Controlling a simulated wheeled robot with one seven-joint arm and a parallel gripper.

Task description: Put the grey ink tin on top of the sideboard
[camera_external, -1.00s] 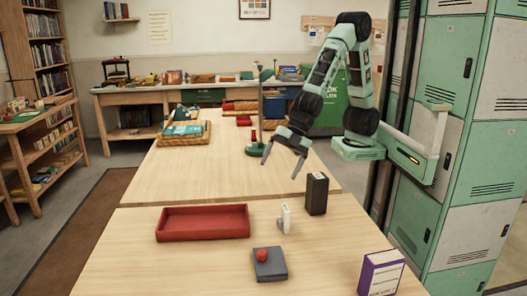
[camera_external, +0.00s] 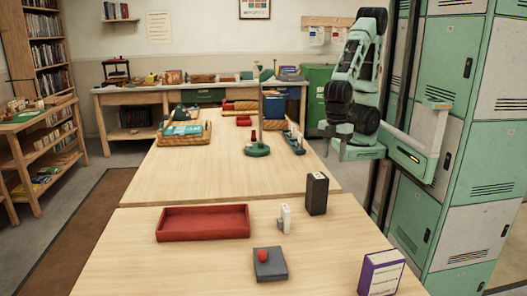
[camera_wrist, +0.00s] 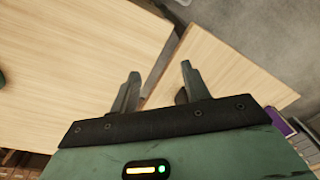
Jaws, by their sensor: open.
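A flat grey box (camera_external: 270,266) with a red knob-like piece on top lies at the front middle of the near table; it may be the grey ink tin, but I cannot tell for sure. A long wooden cabinet (camera_external: 112,97) against the back wall may be the sideboard; its top carries many things. My gripper (camera_wrist: 158,88) is open and nothing shows between its fingers. In the external view my gripper (camera_external: 337,150) hangs at the right of the far table, well away from the grey box. The grey box does not show in the wrist view.
The near table holds a red tray (camera_external: 203,237), a small white item (camera_external: 285,218), a dark upright box (camera_external: 317,194) and a purple book (camera_external: 381,273). Green lockers (camera_external: 456,140) stand at the right. The far table's middle (camera_external: 215,180) is clear.

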